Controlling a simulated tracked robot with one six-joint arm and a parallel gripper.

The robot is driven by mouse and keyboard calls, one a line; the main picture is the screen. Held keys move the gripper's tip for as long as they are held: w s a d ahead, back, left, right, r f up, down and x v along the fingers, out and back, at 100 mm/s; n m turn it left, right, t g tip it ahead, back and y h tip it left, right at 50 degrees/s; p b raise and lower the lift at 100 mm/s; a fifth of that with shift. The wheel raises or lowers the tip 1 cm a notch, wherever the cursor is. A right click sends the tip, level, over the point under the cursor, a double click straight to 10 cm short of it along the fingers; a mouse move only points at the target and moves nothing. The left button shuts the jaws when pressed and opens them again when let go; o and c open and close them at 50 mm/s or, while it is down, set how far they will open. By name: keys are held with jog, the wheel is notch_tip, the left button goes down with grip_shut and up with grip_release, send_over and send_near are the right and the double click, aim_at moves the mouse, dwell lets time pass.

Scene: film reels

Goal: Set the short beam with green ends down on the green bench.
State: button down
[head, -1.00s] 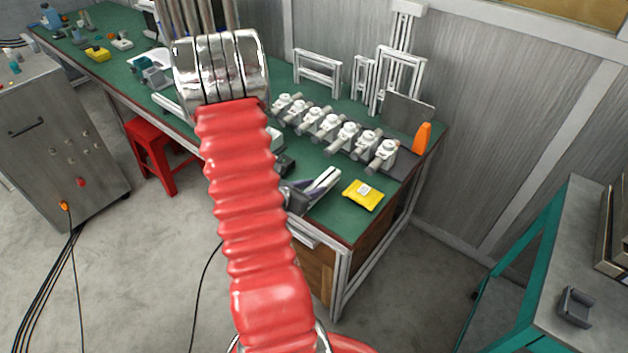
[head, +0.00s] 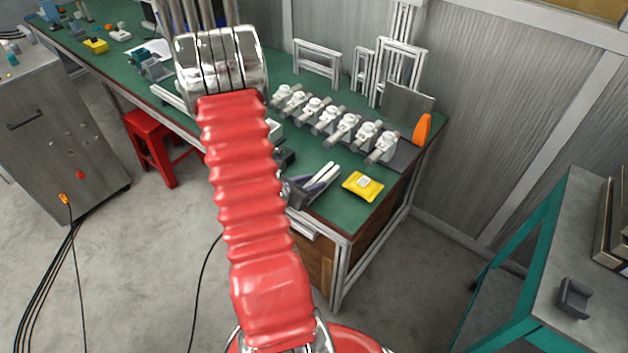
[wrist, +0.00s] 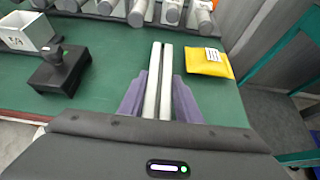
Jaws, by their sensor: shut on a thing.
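My gripper (wrist: 158,98) has purple fingers, shut on a pale, silvery short beam (wrist: 153,75) with a dark groove along its length. The beam points away from the wrist, over the green bench (wrist: 115,75). No green ends can be made out on it. In the head view the gripper (head: 308,189) and the beam (head: 325,174) are low over the near right part of the green bench (head: 335,212). Whether the beam touches the bench top cannot be told. My red arm hides part of the bench.
A yellow packet (head: 363,186) lies just right of the beam. A row of several white-and-grey fittings (head: 347,127) stands behind it, with an orange object (head: 422,128) at the right. In the wrist view a black device (wrist: 60,68) stands at left. Bare bench lies between.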

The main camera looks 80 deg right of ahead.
jog(key=shift+f, duration=0.3)
jog(key=c, duration=1.2)
grip_release()
jog(key=shift+w+a+r, duration=0.25)
jog(key=shift+w+a, duration=0.05)
jog(key=shift+a, duration=0.2)
jog(key=v, duration=1.2)
jog(key=shift+a+r, duration=0.1)
jog(key=shift+a, duration=0.15)
